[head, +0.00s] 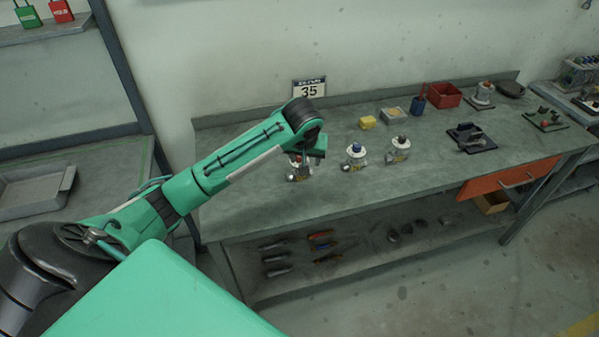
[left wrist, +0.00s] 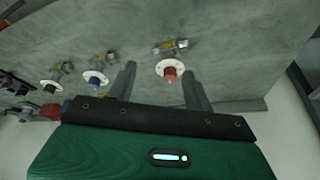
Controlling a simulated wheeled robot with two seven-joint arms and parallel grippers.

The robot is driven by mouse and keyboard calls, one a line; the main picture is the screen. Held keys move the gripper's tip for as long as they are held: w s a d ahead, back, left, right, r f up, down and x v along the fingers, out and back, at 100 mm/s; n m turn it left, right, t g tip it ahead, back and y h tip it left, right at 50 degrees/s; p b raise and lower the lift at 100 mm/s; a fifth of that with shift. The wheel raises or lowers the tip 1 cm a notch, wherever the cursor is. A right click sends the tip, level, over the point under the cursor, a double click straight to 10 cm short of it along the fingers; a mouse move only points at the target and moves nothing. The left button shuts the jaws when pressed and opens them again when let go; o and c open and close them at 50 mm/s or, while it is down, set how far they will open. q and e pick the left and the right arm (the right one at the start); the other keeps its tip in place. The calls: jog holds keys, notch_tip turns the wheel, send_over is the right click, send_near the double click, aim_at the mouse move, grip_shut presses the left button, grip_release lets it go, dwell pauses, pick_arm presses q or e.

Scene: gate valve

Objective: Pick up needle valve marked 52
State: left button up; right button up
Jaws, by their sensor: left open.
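Three small metal valves stand in a row on the workbench. The leftmost valve (head: 294,176) is partly hidden by my left gripper (head: 308,154); the left wrist view shows its red knob (left wrist: 169,74) on a white disc. The middle valve (head: 356,157) has a blue knob, and the third valve (head: 399,149) has a dark knob; the wrist view also shows the blue one (left wrist: 96,80) and the dark one (left wrist: 50,87). No number 52 is legible on any valve. My left gripper (left wrist: 160,70) is open, its fingers either side of the red-knobbed valve in the picture. Contact cannot be told.
A sign reading 35 (head: 309,88) stands at the bench's back edge. A yellow block (head: 368,122), a small tray (head: 393,115), a red bin (head: 443,96) and a black fixture (head: 470,138) lie farther right. The bench front (head: 330,200) is clear.

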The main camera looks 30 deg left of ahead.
pick_arm(q)
jog(key=w+a+r+n, duration=0.2)
jog(key=w+a+r, duration=0.1)
jog(key=a+r, duration=0.15)
jog(key=shift+y, duration=0.3)
jog(key=p+x, duration=0.2)
jog(key=x, duration=0.5)
jog(key=shift+a+f, duration=0.1)
jog(key=shift+f, duration=0.25)
jog(key=p+x, duration=0.1)
jog(key=x, duration=0.1)
jog(key=p+x, duration=0.1)
jog(key=x, duration=0.1)
jog(key=shift+w+p, duration=0.25)
jog(key=shift+p, duration=0.05)
jog(key=shift+w+f, duration=0.2)
jog(key=shift+f, duration=0.5)
grip_shut()
jog(key=shift+r, duration=0.1)
